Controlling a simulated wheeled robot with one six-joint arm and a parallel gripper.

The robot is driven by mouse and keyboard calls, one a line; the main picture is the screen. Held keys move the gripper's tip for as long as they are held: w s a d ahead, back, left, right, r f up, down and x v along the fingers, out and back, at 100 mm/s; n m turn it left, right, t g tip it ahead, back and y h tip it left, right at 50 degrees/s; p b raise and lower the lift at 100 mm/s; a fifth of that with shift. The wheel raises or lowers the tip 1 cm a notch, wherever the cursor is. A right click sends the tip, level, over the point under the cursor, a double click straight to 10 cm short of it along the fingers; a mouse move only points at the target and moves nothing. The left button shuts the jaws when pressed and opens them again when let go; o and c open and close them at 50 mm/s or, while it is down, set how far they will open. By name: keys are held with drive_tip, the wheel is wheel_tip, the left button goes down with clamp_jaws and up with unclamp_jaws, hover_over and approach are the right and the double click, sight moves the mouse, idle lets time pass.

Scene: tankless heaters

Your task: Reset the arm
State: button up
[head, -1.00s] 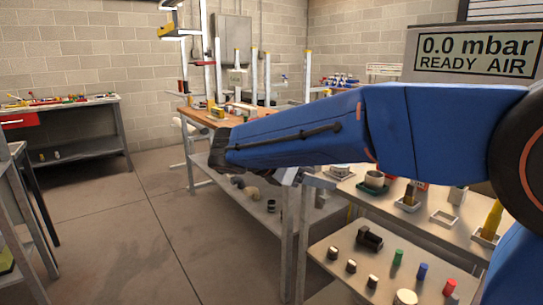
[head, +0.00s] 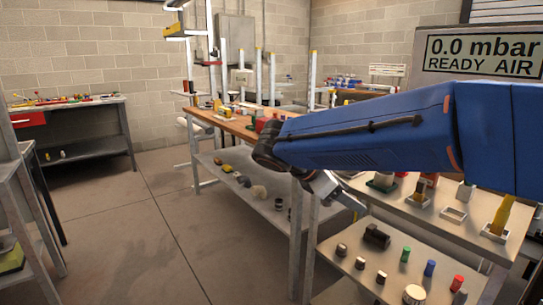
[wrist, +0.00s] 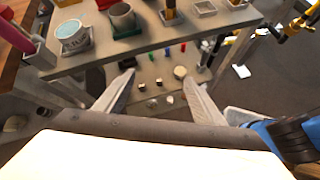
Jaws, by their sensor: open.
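My blue arm (head: 370,135) reaches in from the right in the head view, over the near workbench. In the head view my gripper is mostly hidden below and behind the arm's end. In the wrist view my gripper (wrist: 158,92) shows two pale fingers spread wide apart, open and empty. Between and beyond the fingertips lies the bench's lower shelf with small parts on it. The fingers appear to touch nothing.
The near bench top (head: 415,213) carries small trays and fittings. Its lower shelf (head: 345,265) holds several coloured cylinders. A wooden-topped bench (head: 235,125) stands behind, and a grey bench (head: 85,110) at the far left. Open floor (head: 150,220) lies at left.

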drive_tip(key=s+d+f+m+y, duration=0.3)
drive_tip(key=s+m, duration=0.3)
drive_tip(key=s, duration=0.2)
drive_tip(key=s+d+f+m+y, duration=0.3)
drive_tip(key=s+f+m, duration=0.3)
drive_tip(key=s+m, duration=0.1)
drive_tip(key=s+d+f+m+y, duration=0.3)
drive_tip(key=s+f+m, duration=0.2)
drive_tip(key=s, duration=0.3)
drive_tip(key=shift+s+d+f+m+t+y, duration=0.2)
drive_tip(key=shift+s+d+m+t+y, duration=0.15)
drive_tip(key=shift+m, duration=0.55)
